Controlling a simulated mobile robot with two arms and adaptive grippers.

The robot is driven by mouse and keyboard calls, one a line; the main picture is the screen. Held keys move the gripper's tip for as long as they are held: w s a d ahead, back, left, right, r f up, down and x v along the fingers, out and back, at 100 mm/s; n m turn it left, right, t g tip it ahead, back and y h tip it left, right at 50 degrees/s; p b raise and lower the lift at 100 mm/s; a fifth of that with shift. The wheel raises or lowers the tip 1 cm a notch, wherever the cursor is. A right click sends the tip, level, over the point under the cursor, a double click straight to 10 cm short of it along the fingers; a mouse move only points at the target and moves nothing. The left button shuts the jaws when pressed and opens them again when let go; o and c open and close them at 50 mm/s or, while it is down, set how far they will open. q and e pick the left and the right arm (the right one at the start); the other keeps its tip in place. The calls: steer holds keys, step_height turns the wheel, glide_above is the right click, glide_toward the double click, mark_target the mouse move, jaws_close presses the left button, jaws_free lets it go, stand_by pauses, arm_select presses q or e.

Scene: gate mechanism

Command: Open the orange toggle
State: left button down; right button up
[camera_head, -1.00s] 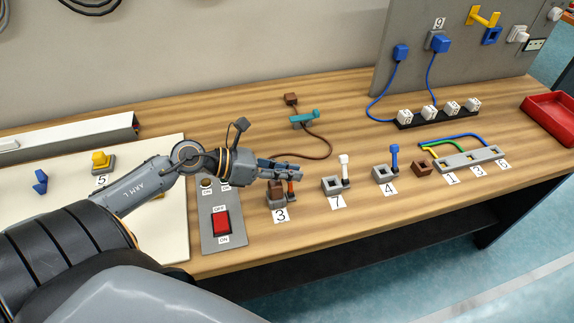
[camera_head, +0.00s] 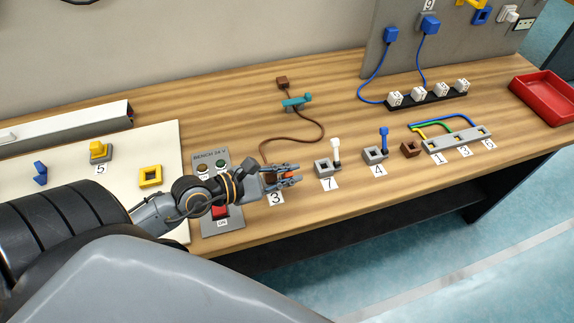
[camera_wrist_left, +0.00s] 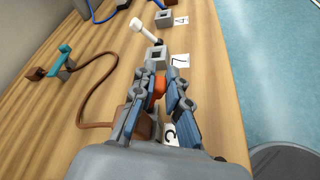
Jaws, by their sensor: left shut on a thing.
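The orange toggle (camera_head: 291,177) belongs to the unit behind card 3 (camera_head: 275,198). Its tip shows between my left gripper's fingers, and it also shows in the left wrist view (camera_wrist_left: 158,88). My left gripper (camera_head: 295,174) is closed around the toggle from the left, low over the bench. In the left wrist view its blue-padded fingers (camera_wrist_left: 163,84) lie on both sides of the orange part. The fingers hide most of the toggle and its base, so its tilt is hard to tell. My right gripper is not in view.
A switch with a white lever (camera_head: 335,148) stands close to the right, by card 7. A switch with a blue lever (camera_head: 383,140) stands beyond it. A brown cable (camera_head: 320,130) loops behind my gripper. A panel with a red switch (camera_head: 221,212) lies beneath my arm.

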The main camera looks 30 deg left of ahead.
arm_select(q)
steer(key=shift+s+d+f, duration=0.1)
stand_by(0.5)
steer(key=c, duration=1.3)
jaws_free()
steer(key=v, duration=0.6)
steer(key=shift+f, duration=0.15)
steer(key=shift+v, duration=0.8)
